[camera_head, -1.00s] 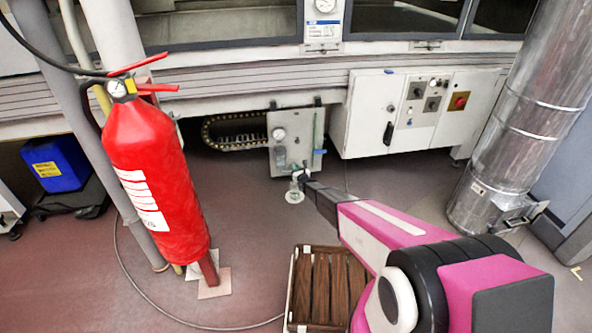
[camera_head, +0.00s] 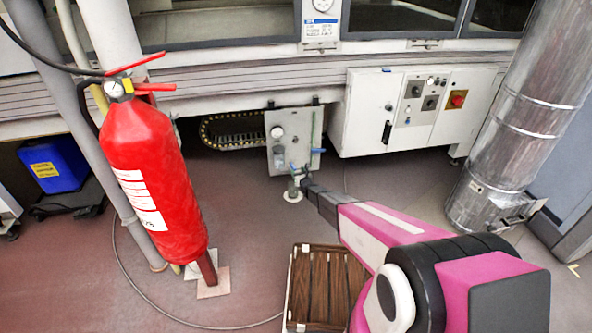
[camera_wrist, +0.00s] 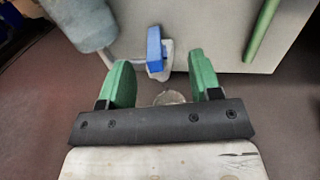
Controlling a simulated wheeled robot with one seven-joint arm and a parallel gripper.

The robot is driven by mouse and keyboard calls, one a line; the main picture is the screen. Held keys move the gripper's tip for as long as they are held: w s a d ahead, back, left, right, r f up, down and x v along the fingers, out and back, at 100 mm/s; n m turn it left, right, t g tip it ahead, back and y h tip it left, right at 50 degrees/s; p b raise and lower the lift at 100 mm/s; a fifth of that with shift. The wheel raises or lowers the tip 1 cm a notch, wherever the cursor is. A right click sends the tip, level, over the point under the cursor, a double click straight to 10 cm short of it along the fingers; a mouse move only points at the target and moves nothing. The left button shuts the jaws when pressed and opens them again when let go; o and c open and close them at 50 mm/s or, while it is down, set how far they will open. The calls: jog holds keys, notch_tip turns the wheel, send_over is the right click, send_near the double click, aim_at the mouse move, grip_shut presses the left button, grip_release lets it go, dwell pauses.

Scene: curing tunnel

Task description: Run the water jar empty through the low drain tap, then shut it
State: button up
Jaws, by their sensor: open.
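In the wrist view my gripper (camera_wrist: 160,65) is open, with its two green fingers spread apart and nothing held. The drain tap's blue handle (camera_wrist: 155,46) shows just beyond the fingertips, roughly between them, apart from both. A pale pipe runs left from the tap towards a grey-blue cylinder (camera_wrist: 80,20), which looks like the water jar; its upper part is cut off. In the head view the jar (camera_head: 281,157) is small on the grey panel's front, and my gripper (camera_head: 299,182) is low in front of the panel. The water level cannot be made out.
The grey panel (camera_head: 288,125) carries a gauge and a green tube (camera_wrist: 262,30). A pale round drain piece (camera_wrist: 169,97) is on the floor below the tap. A red extinguisher (camera_head: 150,175) stands left, a slatted wooden crate (camera_head: 290,290) near, a metal duct (camera_head: 520,120) right.

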jog(key=v, duration=0.6)
jog(key=shift+s+d, duration=0.25)
jog(key=s+d+r+n+g+y, duration=0.2)
jog(key=s+r+n+g+y, duration=0.3)
jog(key=s+r+n+g, duration=1.05)
jog(key=s+d+r+n+h, duration=0.6)
jog(key=s+d, duration=0.5)
jog(key=s, duration=0.2)
jog(key=s+d+r+n+h, duration=0.7)
jog(key=s+d+r+n, duration=0.2)
jog(key=s+d+r, duration=0.2)
jog(key=s, duration=0.2)
jog(key=shift+s, duration=0.3)
jog(key=shift+f+g, duration=0.1)
jog(key=shift+g, duration=0.15)
dwell(0.8)
